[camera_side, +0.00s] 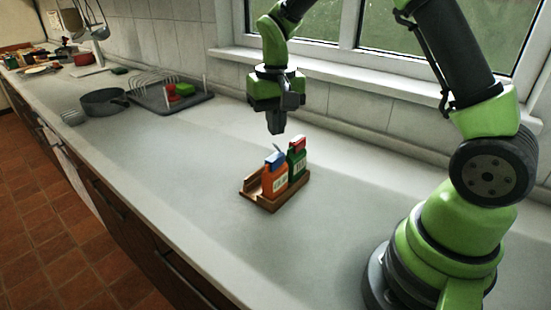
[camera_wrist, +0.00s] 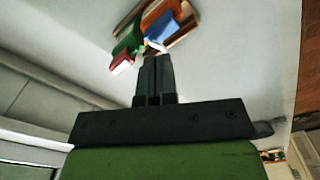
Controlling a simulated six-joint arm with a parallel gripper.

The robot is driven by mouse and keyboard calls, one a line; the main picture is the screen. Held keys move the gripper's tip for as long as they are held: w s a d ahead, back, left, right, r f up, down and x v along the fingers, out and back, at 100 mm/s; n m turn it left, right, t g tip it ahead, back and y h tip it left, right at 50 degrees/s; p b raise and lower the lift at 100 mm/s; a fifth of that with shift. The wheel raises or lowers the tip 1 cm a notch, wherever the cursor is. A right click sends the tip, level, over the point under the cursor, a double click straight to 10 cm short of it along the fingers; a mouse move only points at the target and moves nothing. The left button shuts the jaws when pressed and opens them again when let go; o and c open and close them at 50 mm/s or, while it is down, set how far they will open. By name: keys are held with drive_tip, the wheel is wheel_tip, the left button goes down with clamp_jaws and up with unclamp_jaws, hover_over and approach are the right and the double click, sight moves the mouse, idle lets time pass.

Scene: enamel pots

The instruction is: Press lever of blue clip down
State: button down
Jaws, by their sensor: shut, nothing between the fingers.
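The blue clip (camera_side: 274,157) sits on top of an orange carton (camera_side: 274,181), with its lever slanting upward. The orange carton stands upright in a small wooden holder (camera_side: 247,190). A green carton (camera_side: 297,165) with a red clip (camera_side: 298,143) on top stands beside it. My gripper (camera_side: 276,131) is shut and empty, pointing down above and behind the cartons, apart from them. In the wrist view the shut fingertips (camera_wrist: 155,58) appear just below the blue clip (camera_wrist: 162,28), partly overlapping its pale edge. The red clip (camera_wrist: 122,64) shows to their left.
The counter (camera_side: 190,200) around the holder is clear. Farther left are a dish rack (camera_side: 165,95) with red and green items, and a dark pan (camera_side: 104,101). The tiled wall and window sill (camera_side: 360,105) run behind my gripper.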

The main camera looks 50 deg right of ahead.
sight(276, 144)
drive_tip(key=shift+f, duration=1.75)
idle(0.3)
drive_tip(key=shift+r, duration=0.15)
idle(0.3)
drive_tip(key=shift+r, duration=3.4)
drive_tip(key=shift+r, duration=0.15)
drive_tip(key=s+a+r+n+t+y, duration=0.1)
drive_tip(key=s+a+r+t, duration=0.2)
drive_tip(key=s, duration=0.6)
drive_tip(key=s+a+r+n+t+y, duration=0.1)
drive_tip(key=s+a+r+t, duration=0.3)
drive_tip(key=s, duration=0.5)
drive_tip(key=shift+s+r, duration=0.35)
drive_tip(key=shift+r, duration=1.05)
